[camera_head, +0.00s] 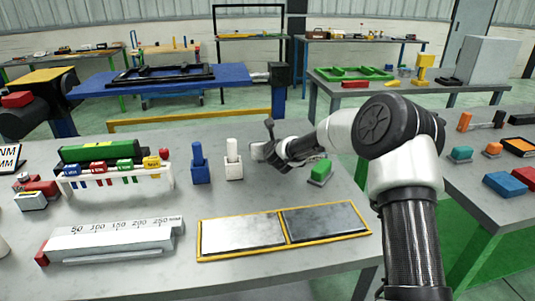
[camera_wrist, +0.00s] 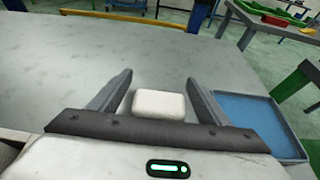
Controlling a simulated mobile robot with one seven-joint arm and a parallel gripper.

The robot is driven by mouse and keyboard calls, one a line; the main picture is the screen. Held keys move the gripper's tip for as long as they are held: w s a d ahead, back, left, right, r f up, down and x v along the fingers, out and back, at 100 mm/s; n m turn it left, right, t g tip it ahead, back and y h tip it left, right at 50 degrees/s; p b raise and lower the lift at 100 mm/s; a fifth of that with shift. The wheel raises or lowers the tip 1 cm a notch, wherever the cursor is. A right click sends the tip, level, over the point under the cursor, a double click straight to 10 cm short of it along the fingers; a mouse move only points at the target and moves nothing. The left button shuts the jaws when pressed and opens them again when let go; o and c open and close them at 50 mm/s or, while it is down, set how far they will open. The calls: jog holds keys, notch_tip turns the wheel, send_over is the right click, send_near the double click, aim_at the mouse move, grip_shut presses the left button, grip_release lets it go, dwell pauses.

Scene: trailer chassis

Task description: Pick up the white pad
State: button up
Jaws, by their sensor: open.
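The white pad (camera_wrist: 158,104) is a small rounded white block, seen between the two dark fingers of my gripper (camera_wrist: 160,80) in the wrist view. The fingers stand apart, with a visible gap on each side of the pad. The pad's lower edge is cut off by the dark gripper bar. I cannot tell how far the pad is below the fingertips. In the head view my gripper (camera_head: 272,147) is small, over the far part of the grey table, right of a white holder (camera_head: 234,171). I cannot make out the pad clearly there.
A blue-floored tray (camera_wrist: 258,122) lies right of my gripper in the wrist view. In the head view a blue holder (camera_head: 200,171) stands left of the white one, and a green block (camera_head: 321,169) sits nearby. A yellow-framed panel (camera_head: 242,233) lies in front.

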jog(key=c, duration=1.2)
notch_tip(320, 180, up, 10)
jog(key=shift+r+p, duration=0.1)
jog(key=shift+p, duration=1.05)
jog(key=shift+c, duration=0.2)
